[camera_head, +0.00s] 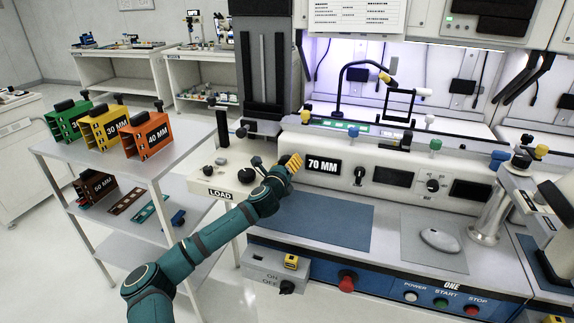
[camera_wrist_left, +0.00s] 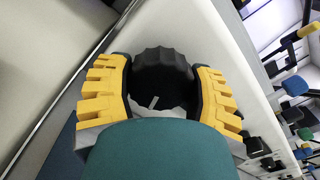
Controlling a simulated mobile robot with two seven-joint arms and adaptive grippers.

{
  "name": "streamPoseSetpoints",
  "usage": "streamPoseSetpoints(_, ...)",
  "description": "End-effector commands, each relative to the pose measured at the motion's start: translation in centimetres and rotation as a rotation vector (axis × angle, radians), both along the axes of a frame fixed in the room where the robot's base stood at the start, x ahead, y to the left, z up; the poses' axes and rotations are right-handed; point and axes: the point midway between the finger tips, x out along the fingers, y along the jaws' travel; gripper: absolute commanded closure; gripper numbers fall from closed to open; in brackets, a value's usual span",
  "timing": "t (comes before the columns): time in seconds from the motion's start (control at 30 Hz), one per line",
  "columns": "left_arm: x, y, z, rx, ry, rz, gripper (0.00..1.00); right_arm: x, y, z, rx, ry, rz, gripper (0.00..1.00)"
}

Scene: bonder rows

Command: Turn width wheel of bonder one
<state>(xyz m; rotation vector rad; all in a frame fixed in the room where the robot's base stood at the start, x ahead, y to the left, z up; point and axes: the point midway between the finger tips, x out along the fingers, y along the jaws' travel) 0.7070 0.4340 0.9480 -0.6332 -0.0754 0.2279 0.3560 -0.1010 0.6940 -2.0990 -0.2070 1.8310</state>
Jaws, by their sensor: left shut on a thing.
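The black ribbed width wheel (camera_wrist_left: 160,72) sits between the two yellow fingers of my left gripper (camera_wrist_left: 163,90) in the left wrist view. The fingers are shut on it from both sides. A pale mark shows on its face. In the head view my left gripper (camera_head: 291,163) is at the front panel of bonder one (camera_head: 337,150), just left of the sign reading 70 MM (camera_head: 323,167). There the gripper hides the wheel. The label ONE (camera_head: 452,285) is on the bonder's blue front strip. My right gripper is not in view.
A cart (camera_head: 125,165) at left holds green, yellow and orange magazines (camera_head: 148,135). A LOAD unit (camera_head: 222,180) with knobs stands beside my left wrist. A blue mat (camera_head: 325,228) and a mouse (camera_head: 439,240) lie on the bench. A red button (camera_head: 347,281) sticks out below.

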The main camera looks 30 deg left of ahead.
Motion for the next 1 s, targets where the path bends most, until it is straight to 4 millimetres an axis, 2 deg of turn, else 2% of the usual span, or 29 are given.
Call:
streamPoseSetpoints(0.3,0.01,-0.07,-0.21,-0.098,-0.02,0.0,0.79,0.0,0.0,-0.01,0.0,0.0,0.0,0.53)
streamPoseSetpoints(0.77,0.02,-0.07,-0.2,-0.111,-0.023,0.0,0.79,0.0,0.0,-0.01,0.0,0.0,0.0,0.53)
streamPoseSetpoints(0.8,0.02,-0.07,-0.2,-0.111,-0.024,-0.001,0.37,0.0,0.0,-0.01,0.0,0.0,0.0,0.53)
streamPoseSetpoints(0.87,0.01,-0.07,-0.18,-0.111,-0.024,-0.001,0.16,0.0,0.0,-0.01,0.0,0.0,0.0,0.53)
streamPoseSetpoints(0.9,0.01,-0.06,-0.17,-0.11,-0.023,-0.001,0.1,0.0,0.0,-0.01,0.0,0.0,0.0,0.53)
streamPoseSetpoints(1.0,0.01,-0.05,-0.12,-0.109,-0.024,0.0,0.1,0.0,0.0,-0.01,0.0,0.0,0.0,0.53)
